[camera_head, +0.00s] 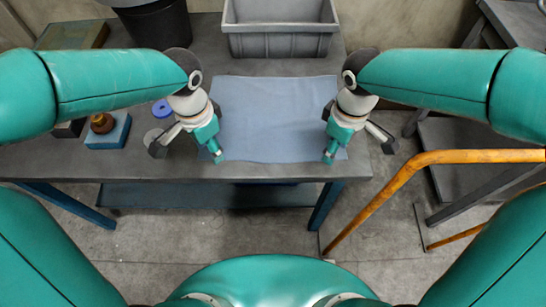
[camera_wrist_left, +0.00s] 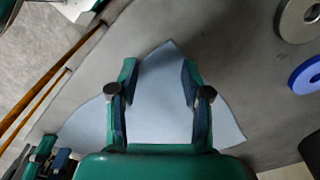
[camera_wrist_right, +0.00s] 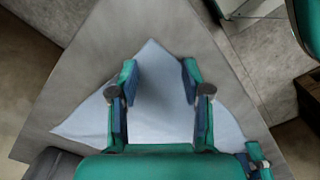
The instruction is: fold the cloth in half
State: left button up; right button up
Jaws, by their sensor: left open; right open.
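The light blue cloth (camera_head: 270,115) lies flat and spread out on the grey table, its near edge close to the table's front edge. My left gripper (camera_head: 217,157) is open above the cloth's near left corner. In the left wrist view the cloth (camera_wrist_left: 160,95) has a corner pointing up between the open fingers (camera_wrist_left: 160,80). My right gripper (camera_head: 330,157) is open above the near right corner. In the right wrist view the cloth (camera_wrist_right: 155,100) has a corner between the open fingers (camera_wrist_right: 160,82). Neither gripper holds cloth; contact cannot be told.
A grey bin (camera_head: 280,40) stands behind the cloth. Left of the cloth are a blue ring (camera_head: 162,108), a grey disc (camera_head: 152,136) and a blue block with a brown knob (camera_head: 108,130). An orange rail (camera_head: 400,184) stands right of the table (camera_head: 120,166).

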pick_arm(q)
jog(key=shift+c, duration=0.3)
pick_arm(e)
jog(key=shift+c, duration=0.3)
pick_arm(q)
jog(key=shift+s+f, duration=0.1)
jog(key=c, duration=0.8)
pick_arm(e)
jog(key=shift+s+f, duration=0.1)
jog(key=c, duration=0.8)
pick_arm(q)
grip_shut()
pick_arm(e)
grip_shut()
pick_arm(q)
jog(key=shift+s+a+f, duration=0.1)
jog(key=shift+s+f, duration=0.05)
pick_arm(e)
jog(key=shift+s+d+f, duration=0.1)
jog(key=shift+f, duration=0.05)
